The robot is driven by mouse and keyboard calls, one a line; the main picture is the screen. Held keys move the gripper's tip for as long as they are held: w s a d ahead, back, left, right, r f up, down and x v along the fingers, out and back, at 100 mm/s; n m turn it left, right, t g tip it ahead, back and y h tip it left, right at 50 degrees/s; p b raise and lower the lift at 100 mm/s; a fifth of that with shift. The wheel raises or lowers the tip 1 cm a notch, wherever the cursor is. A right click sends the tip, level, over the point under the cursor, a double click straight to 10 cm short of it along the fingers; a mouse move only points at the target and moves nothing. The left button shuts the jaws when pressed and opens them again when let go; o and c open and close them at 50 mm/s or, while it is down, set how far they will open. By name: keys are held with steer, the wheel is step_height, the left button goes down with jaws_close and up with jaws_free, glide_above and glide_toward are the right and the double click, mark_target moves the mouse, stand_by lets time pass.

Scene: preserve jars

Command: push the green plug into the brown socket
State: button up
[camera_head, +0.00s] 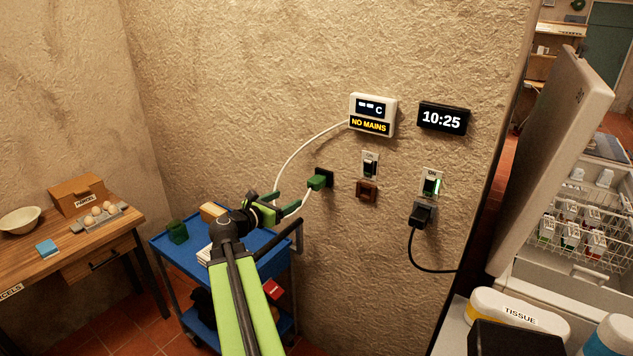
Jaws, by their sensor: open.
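The green plug (317,182) sits at a black wall socket (328,175), left of the brown socket. The picture is too small to tell how deeply it is seated. The brown socket (367,190) is on the wall to the right, below a switch (370,163), and its face looks empty. A white cable (292,157) runs from the NO MAINS display (372,115) down behind my gripper and up to the plug. My gripper (289,202) is open and empty, left of and slightly below the green plug, apart from it.
A black plug (423,214) with a black cord is in another socket at right, under a lit switch (432,184). A blue trolley (197,224) stands below my arm, with a green container (177,232) on it. An open chest lid (550,150) stands at right.

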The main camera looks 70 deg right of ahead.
mark_target(312, 184)
steer(key=b+x, duration=0.1)
steer(key=x, duration=1)
steer(key=shift+d+f, duration=0.1)
steer(key=shift+d, duration=0.05)
steer(key=shift+s+d, duration=0.2)
steer(key=shift+d, duration=0.45)
steer(key=x, duration=0.4)
steer(key=shift+s+d+r, duration=0.1)
steer(key=shift+d+r, duration=0.25)
steer(key=shift+a, duration=0.1)
steer(key=c, duration=1.5)
